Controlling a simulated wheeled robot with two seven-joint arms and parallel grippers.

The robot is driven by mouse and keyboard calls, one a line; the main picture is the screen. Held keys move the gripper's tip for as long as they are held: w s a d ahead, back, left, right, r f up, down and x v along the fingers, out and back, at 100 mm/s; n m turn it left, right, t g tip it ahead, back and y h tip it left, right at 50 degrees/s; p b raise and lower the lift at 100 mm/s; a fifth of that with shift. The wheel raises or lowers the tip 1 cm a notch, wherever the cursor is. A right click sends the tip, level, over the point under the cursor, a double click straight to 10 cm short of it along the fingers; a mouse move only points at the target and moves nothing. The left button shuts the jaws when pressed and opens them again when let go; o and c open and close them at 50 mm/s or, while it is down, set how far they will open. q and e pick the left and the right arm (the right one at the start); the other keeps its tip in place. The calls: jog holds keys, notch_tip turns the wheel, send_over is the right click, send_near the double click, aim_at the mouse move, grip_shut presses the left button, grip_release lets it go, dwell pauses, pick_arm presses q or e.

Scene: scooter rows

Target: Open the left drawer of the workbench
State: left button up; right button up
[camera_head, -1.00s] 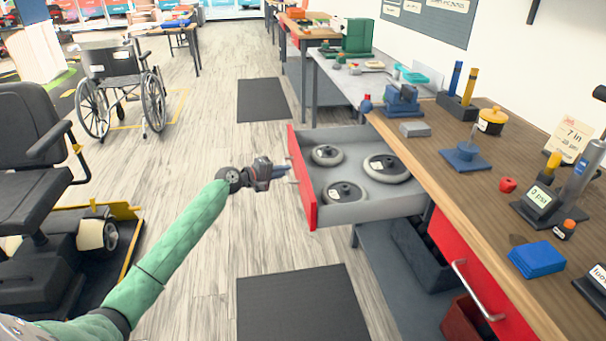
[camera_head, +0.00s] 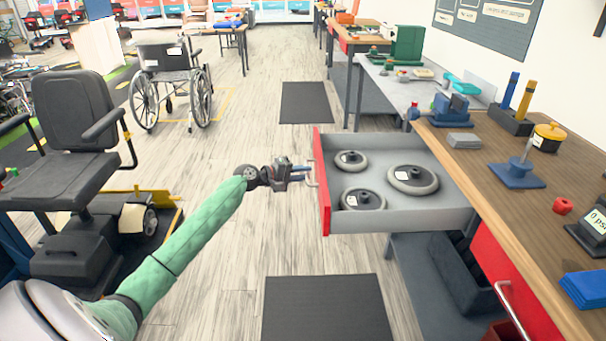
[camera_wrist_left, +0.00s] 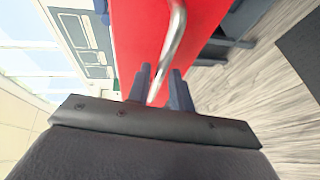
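The left drawer (camera_head: 400,220) of the workbench (camera_head: 540,240) stands pulled far out, its red front (camera_head: 322,185) facing left in the head view. It is grey inside and holds three wheels. Its metal handle (camera_head: 312,172) is on the red front. My left gripper (camera_head: 303,174) is at this handle, its two blue fingers spread apart. In the left wrist view the fingers (camera_wrist_left: 161,85) stand on either side of the handle bar (camera_wrist_left: 173,40), with a little red showing between bar and right finger. My right gripper is not in view.
A second red drawer (camera_head: 500,275) with a handle is shut at the lower right. Tools and small parts stand on the wooden top. A black seat (camera_head: 75,120) and a wheelchair (camera_head: 172,80) stand at left. The floor (camera_head: 225,270) around my left arm is clear.

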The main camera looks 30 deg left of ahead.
pick_arm(q)
jog(key=shift+o, duration=0.7)
